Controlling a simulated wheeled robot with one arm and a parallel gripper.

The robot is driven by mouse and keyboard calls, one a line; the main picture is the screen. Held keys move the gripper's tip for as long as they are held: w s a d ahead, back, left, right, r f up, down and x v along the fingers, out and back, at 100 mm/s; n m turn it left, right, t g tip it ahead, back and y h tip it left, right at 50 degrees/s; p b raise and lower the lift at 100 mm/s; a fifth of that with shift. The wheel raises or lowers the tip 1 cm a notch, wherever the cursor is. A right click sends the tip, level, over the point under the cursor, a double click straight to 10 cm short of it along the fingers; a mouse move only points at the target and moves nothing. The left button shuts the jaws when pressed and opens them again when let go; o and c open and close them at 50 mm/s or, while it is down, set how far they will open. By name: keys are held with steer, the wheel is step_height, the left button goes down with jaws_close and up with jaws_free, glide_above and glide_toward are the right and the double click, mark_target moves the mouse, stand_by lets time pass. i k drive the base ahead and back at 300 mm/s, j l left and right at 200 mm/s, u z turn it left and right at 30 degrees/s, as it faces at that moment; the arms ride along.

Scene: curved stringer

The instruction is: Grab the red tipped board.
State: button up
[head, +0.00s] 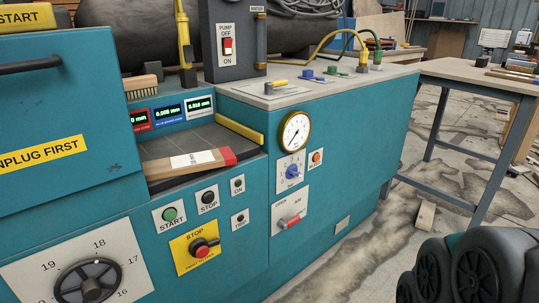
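The red tipped board (182,168) is a short, flat wooden piece with a white label on its upper face and a red right end. In the head view it lies in the recess of a teal machine (348,143), on a dark bed (185,140), close to the front edge and slightly tilted in the picture. Its red end is near the right side of the recess. Nothing covers its top. My gripper is not in view.
A yellow bar (239,131) edges the recess at the right, and a brush (142,86) stands behind. Buttons and a red stop knob (201,248) sit below. A teal cover (65,120) stands left. A workbench (470,78) is at right, with a small block (426,216) on the floor.

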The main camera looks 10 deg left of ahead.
mark_target(157, 170)
steer(key=l+u, duration=0.1)
steer(key=u, duration=1.35)
steer(key=i+l, duration=0.05)
steer(key=l, duration=0.05)
